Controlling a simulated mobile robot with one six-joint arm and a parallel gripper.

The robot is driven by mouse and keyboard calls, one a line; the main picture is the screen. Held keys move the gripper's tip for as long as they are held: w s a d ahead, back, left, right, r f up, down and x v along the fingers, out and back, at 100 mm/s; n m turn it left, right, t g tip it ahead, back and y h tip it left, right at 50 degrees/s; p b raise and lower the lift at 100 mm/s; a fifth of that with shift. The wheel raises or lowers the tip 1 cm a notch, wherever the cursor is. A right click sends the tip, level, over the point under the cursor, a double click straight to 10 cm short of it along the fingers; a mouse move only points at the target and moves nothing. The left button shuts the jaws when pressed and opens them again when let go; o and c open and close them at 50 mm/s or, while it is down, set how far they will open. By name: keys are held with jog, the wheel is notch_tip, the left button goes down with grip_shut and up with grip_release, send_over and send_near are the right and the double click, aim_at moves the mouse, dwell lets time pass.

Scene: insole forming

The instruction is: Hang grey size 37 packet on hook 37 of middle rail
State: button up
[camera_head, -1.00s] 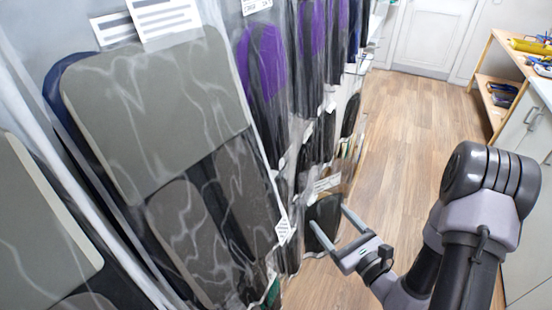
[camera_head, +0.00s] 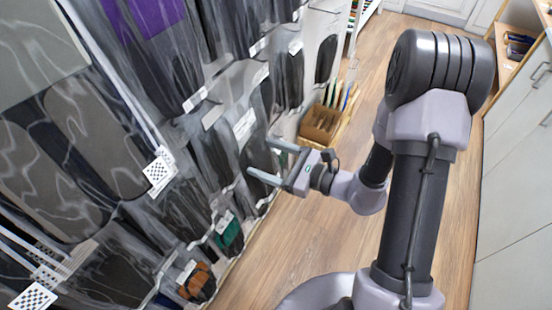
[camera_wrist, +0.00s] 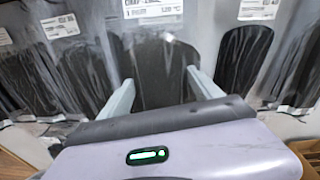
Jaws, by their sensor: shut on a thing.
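My gripper (camera_head: 259,158) is at the lower front of the wall of hanging packets, its two fingers pointing left. In the wrist view, a clear packet with a dark grey insole (camera_wrist: 160,62) shows between the fingers (camera_wrist: 160,85). My gripper is shut on this packet. Its white label (camera_wrist: 150,9) is cut by the top edge, and I cannot read a size on it. In the head view a packet label (camera_head: 243,127) shows just above the fingers. The hook and rail numbers are not readable.
Packets with dark insoles hang on both sides, one to the right (camera_wrist: 245,57) close by. Large grey packets (camera_head: 80,140) fill the left. A wooden box (camera_head: 322,122) with upright items stands beyond my gripper. The wooden floor (camera_head: 300,235) on the right is clear.

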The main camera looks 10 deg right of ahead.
jog(key=shift+p+x, duration=0.45)
jog(key=shift+x, duration=2.4)
jog(key=shift+w+a+f+b, duration=0.45)
jog(key=shift+a+b, duration=0.1)
jog(key=o, duration=1.5)
jog(key=shift+d, duration=0.1)
